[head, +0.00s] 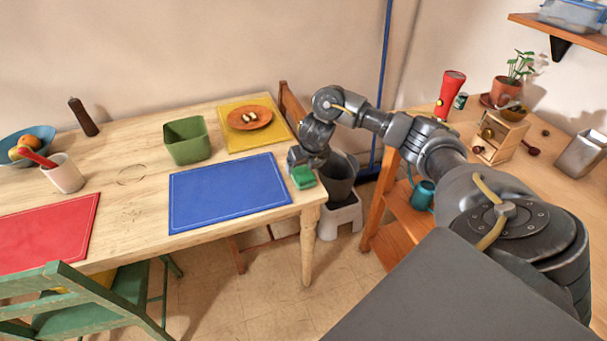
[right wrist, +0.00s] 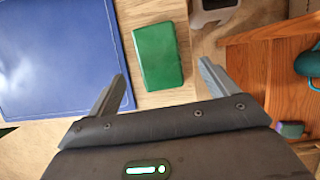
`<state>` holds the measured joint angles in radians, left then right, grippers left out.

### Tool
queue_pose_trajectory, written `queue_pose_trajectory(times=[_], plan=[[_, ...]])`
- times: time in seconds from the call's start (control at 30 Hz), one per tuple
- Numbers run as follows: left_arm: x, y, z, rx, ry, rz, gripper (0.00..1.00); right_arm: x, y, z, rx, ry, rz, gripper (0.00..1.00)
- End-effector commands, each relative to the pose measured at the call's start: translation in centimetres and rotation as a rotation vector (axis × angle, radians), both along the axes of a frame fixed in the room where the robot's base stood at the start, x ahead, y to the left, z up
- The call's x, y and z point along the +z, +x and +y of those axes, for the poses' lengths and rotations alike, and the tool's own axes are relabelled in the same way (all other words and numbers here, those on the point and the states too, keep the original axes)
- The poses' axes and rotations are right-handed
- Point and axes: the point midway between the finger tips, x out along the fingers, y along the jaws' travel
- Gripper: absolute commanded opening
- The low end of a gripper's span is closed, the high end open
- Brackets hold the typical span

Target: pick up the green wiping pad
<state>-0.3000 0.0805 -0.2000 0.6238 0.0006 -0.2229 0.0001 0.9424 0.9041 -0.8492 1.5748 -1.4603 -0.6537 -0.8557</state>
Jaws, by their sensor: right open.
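The green wiping pad (head: 303,176) lies on the wooden table near its right edge, just right of the blue placemat (head: 228,192). My right gripper (head: 301,160) is over the table at the pad. In the right wrist view the pad (right wrist: 158,56) shows beyond the gripper, between the lines of the two spread fingers (right wrist: 164,80). The fingers are open and nothing is between their tips. I cannot tell the height of the fingertips above the table. My left gripper is not in view.
A green square container (head: 186,141) and a yellow mat (head: 236,134) with an orange plate (head: 247,118) stand farther back. A grey bin (head: 338,177) stands beyond the table's right edge. A wooden shelf unit (head: 395,217) stands to the right.

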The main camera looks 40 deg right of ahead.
Motion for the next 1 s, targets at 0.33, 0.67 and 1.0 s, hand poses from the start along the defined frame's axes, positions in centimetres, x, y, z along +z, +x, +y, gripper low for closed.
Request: queue_pose_trajectory(times=[0.33,0.67,1.0], plan=[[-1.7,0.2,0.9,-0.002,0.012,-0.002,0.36,-2.7,1.2,-0.2,-0.003,0.004,0.002,0.85],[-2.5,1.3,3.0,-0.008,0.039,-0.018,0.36,-4.8,2.3,-0.7,0.0,-0.001,0.001,0.85],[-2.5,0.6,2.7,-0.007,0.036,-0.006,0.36,-4.8,2.3,-0.7,0.001,-0.001,0.001,0.85]])
